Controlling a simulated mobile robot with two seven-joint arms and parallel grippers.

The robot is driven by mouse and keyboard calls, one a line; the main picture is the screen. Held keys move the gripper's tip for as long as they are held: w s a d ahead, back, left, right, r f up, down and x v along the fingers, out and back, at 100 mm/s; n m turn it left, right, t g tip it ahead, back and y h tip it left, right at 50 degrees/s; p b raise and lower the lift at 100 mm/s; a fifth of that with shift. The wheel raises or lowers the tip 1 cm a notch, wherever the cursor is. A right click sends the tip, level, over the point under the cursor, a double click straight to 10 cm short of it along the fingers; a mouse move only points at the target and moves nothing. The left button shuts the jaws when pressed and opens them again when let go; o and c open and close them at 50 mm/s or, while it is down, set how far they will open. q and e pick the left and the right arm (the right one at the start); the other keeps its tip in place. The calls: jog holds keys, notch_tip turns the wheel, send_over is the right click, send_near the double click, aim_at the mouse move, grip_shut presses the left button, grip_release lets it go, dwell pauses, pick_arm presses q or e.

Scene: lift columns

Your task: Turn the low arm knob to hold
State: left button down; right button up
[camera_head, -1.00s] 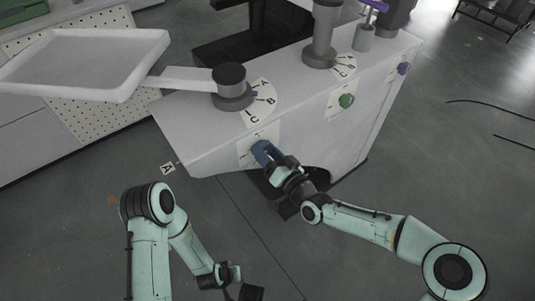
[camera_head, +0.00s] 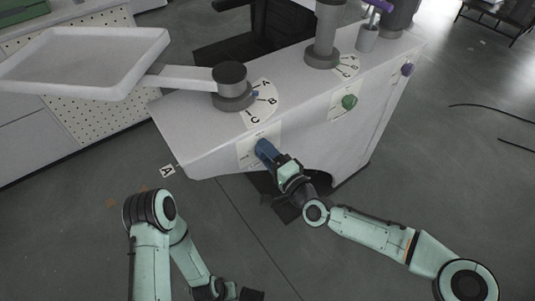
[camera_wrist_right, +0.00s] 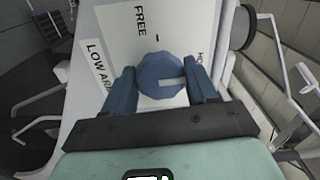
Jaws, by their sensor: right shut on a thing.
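The low arm knob (camera_wrist_right: 160,75) is a blue faceted knob with a pale pointer line that lies toward the right in the wrist view. Its white plate (camera_wrist_right: 118,22) reads "FREE" above the knob and "LOW AR…" at the left; at the right, lettering starting "HO" is partly covered. My right gripper (camera_wrist_right: 160,82) has its blue fingers on both sides of the knob and is shut on it. In the head view, my right gripper (camera_head: 266,150) reaches the plate on the cabinet front and hides the knob. My left gripper (camera_head: 236,292) is low, cut by the bottom edge.
The pale cabinet (camera_head: 200,150) carries a grey post with an arm and tray (camera_head: 90,60), and a second post (camera_head: 325,35). A green knob (camera_head: 349,102) and a purple knob (camera_head: 407,69) are farther right. Open floor lies in front.

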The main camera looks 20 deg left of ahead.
pick_arm(q)
jog(key=shift+s+f, duration=0.1)
jog(key=shift+s, duration=0.05)
pick_arm(e)
jog(key=shift+m, duration=0.6)
jog(key=o, duration=1)
pick_arm(q)
jog(key=w+r+t+p, duration=0.2)
jog(key=w+r, duration=0.3)
jog(key=shift+w+d+p, duration=0.2)
jog(key=shift+d+p, duration=0.2)
jog(key=shift+d, duration=0.05)
pick_arm(e)
jog(key=v, duration=1.3)
jog(key=shift+s+d, duration=0.15)
